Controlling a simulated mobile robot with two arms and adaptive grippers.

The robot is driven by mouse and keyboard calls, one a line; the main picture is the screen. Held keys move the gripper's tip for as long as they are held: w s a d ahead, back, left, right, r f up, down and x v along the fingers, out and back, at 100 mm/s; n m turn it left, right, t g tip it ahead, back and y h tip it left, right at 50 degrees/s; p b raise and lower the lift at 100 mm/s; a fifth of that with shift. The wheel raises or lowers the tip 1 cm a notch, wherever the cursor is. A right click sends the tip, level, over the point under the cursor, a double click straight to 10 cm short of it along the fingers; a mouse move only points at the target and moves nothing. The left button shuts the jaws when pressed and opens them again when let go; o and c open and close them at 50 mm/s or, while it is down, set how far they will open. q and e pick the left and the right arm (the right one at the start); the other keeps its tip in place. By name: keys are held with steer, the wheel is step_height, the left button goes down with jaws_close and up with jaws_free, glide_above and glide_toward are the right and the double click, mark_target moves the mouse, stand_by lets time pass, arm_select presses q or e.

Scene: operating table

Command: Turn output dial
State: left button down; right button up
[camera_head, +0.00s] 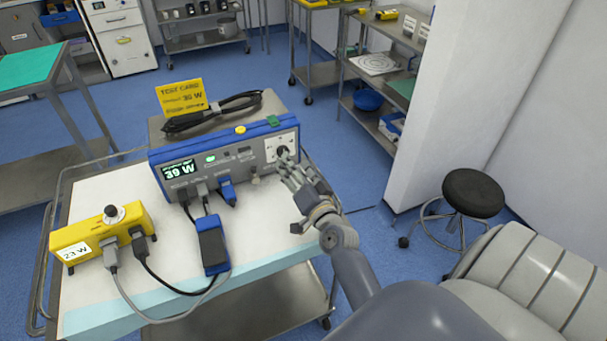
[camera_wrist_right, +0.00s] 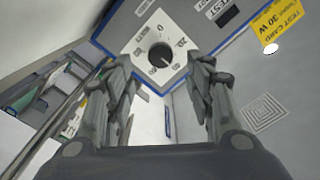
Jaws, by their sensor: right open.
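A blue and grey generator (camera_head: 228,158) stands on the cart, its green display reading 39 W. Its black output dial (camera_head: 283,151) sits on a white scale plate at the right of the front panel. The dial also shows in the right wrist view (camera_wrist_right: 160,55), with numbers around it. My right gripper (camera_head: 287,169) is open in front of the dial, partly covering its lower side in the head view. In the wrist view its two fingers (camera_wrist_right: 164,70) stand left and right of the dial, with gaps. Contact is not visible. My left gripper is not in view.
A yellow test card (camera_head: 181,96) reading 30 W stands behind the generator near a coiled black cable (camera_head: 213,111). A yellow meter (camera_head: 101,232) reading 23 W and a blue handheld unit (camera_head: 212,245) are cabled on the white cart top (camera_head: 160,265).

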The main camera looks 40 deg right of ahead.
steer(key=v, duration=0.6)
steer(key=shift+s, duration=0.35)
steer(key=shift+a, duration=0.1)
